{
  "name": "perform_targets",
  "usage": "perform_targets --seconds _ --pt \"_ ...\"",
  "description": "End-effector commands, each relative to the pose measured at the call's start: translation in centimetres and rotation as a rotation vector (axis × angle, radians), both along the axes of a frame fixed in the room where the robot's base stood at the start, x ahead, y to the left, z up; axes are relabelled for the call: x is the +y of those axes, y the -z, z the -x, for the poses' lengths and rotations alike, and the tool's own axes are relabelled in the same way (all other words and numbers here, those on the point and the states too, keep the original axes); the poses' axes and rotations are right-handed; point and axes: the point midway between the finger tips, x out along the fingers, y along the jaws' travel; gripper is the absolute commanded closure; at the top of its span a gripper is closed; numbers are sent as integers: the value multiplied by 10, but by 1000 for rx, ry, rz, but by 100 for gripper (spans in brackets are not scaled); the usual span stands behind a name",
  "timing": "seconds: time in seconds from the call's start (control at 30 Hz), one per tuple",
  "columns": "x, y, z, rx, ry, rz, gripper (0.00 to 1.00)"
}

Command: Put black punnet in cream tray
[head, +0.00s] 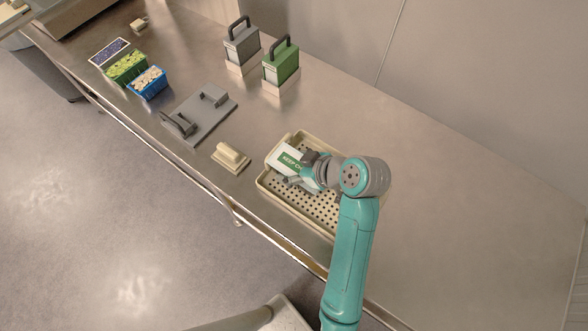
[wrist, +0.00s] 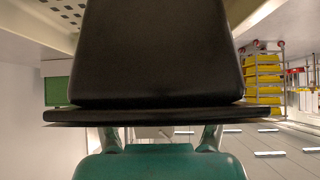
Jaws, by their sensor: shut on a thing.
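The black punnet shows in the wrist view (wrist: 160,55) as a dark, tapered body with a wide rim, filling the upper middle. The cream tray (head: 315,205) has a perforated floor and a raised rim. The punnet is over the tray's far left end. I cannot tell whether it touches the floor. My arm hides the tray's right side.
A small cream block (head: 231,156) on a base sits left of the tray. The bench is clear to the right.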

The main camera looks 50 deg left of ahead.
Motion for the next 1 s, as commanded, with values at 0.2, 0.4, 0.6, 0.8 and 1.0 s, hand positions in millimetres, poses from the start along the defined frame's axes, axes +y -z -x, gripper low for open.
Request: perform_targets --seconds 0.2,0.4,0.6,0.8,1.0 --pt "-1 26 1 4 0 3 94" --pt "0 36 0 -1 -1 0 94" --pt "0 37 0 0 0 0 94" --pt "0 38 0 0 0 1 2" --pt "0 38 0 0 0 1 2"
